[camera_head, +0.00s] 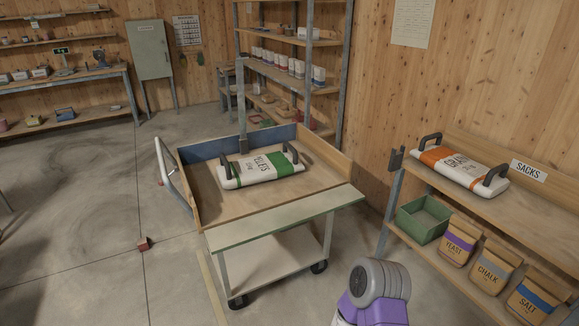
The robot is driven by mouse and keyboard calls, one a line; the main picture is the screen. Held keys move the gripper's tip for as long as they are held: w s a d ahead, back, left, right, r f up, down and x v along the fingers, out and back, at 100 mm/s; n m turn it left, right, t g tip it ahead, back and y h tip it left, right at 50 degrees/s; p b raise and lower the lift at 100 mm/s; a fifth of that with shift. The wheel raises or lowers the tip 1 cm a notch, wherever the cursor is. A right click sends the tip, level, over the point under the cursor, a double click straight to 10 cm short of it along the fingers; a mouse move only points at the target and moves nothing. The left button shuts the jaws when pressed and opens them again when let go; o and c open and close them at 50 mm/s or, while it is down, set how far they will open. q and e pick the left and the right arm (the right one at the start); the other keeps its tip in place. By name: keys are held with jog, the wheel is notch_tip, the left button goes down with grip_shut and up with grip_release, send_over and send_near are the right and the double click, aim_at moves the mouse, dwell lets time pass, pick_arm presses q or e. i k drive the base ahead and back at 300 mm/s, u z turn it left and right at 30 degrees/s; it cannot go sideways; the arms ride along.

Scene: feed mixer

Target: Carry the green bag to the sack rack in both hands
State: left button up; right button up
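The green bag (261,167) is a white sack with a green band and a dark handle at each end. It lies flat in the wooden tray top of a cart (287,218), with nothing holding it. The sack rack (455,188) stands at the right against the wall, with a SACKS label (528,170) above its top shelf. A similar white bag with orange bands (458,166) lies on that shelf. Neither of my grippers shows. Only a purple and grey link of my arm is in view at the bottom, right of the cart.
The rack's lower shelf holds a green crate (422,220) and yeast, chalk and salt bags (495,268). A tall metal shelf (290,70) stands behind the cart. A small red-brown block (143,244) lies on the floor. The floor at left is mostly clear.

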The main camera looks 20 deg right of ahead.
aim_at(555, 230)
jog(key=z, duration=1.05)
jog(key=i, duration=1.55)
jog(key=u, duration=0.3)
